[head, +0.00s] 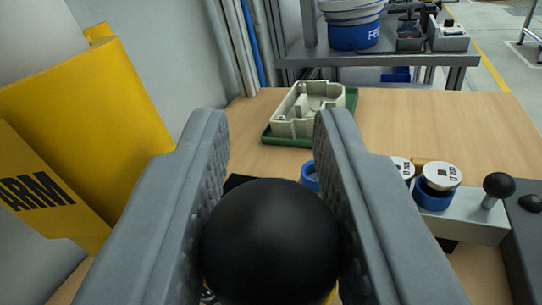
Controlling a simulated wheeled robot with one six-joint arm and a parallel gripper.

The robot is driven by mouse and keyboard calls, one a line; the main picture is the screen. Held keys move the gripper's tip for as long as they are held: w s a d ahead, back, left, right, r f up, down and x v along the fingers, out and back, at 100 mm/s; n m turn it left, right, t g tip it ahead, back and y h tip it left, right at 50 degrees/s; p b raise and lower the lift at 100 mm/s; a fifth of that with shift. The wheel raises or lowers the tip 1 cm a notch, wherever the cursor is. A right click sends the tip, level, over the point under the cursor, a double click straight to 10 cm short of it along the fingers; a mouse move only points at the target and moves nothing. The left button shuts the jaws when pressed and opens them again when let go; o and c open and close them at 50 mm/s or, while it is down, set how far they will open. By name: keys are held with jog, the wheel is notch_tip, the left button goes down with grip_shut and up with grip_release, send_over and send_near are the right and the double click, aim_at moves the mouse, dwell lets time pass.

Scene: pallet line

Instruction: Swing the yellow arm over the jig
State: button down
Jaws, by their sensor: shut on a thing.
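My gripper (272,135) fills the lower middle of the head view. Its two grey fingers are shut on a black ball knob (270,240). What the knob is fixed to is mostly hidden below it; a bit of yellow shows at the bottom edge. A yellow arm (90,110) with a plate marked "ARM" stands at the left, tilted. A pale housing (312,106) sits in a green tray (269,134) on the wooden table, beyond the fingertips. I cannot tell for sure which part is the jig.
At the right, white-topped round parts (441,176) in blue rings stand by a grey block with a small black-knobbed lever (498,186). A blue ring (311,177) shows between the fingers. A grey bench (390,58) with a bucket (354,30) stands behind. The table's back right is clear.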

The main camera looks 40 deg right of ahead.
jog(key=shift+a+r, duration=0.1)
jog(key=shift+a, duration=0.05)
jog(key=c, duration=1.4)
grip_release()
jog(key=shift+a, duration=0.1)
jog(key=shift+c, duration=0.2)
jog(key=o, duration=0.3)
jog(key=shift+a, duration=0.2)
jog(key=v, duration=1.7)
jog(key=shift+s+a, duration=0.1)
